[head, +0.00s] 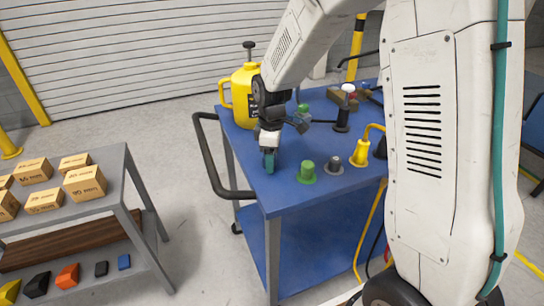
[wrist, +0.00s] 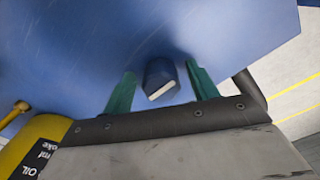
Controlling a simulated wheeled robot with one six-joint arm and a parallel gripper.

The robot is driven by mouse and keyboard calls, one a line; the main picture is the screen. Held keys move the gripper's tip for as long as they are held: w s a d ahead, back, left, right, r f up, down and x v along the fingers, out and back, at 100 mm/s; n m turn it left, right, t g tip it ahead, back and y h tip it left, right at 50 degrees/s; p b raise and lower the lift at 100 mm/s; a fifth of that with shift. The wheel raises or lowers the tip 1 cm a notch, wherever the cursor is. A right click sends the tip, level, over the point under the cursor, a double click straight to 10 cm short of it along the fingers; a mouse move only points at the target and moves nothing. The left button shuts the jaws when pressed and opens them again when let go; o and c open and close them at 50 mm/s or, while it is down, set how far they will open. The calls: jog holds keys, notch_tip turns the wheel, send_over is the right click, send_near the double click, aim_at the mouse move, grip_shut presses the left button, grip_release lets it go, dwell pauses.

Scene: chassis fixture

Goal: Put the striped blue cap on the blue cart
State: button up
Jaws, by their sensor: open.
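The striped blue cap (wrist: 158,72), dark blue with a white stripe, shows in the wrist view against the blue top of the cart. In the head view I cannot make it out; my gripper hides that spot. My gripper (head: 268,160) points down over the near left part of the blue cart (head: 290,202). Its two teal fingers are apart in the wrist view (wrist: 160,70), one on each side of the cap, with a gap visible on both sides. The cap appears to be on the cart top.
A yellow oil can (head: 239,97) stands behind my gripper on the cart. To the right are a green cap-like piece (head: 306,172), a grey one (head: 334,165) and a yellow one (head: 360,153). A shelf (head: 122,190) with cardboard boxes stands at left. A black handle (head: 208,160) edges the cart.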

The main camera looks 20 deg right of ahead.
notch_tip(320, 180, up, 12)
jog(key=f, duration=0.1)
jog(key=s+r+m, duration=0.3)
jog(key=s+r, duration=0.3)
jog(key=s, duration=0.1)
jog(key=s+d+r+m+t, duration=0.1)
jog(key=s+m, duration=0.8)
jog(key=s, duration=1.4)
jog(key=shift+d+r, duration=0.2)
jog(key=shift+d, duration=0.6)
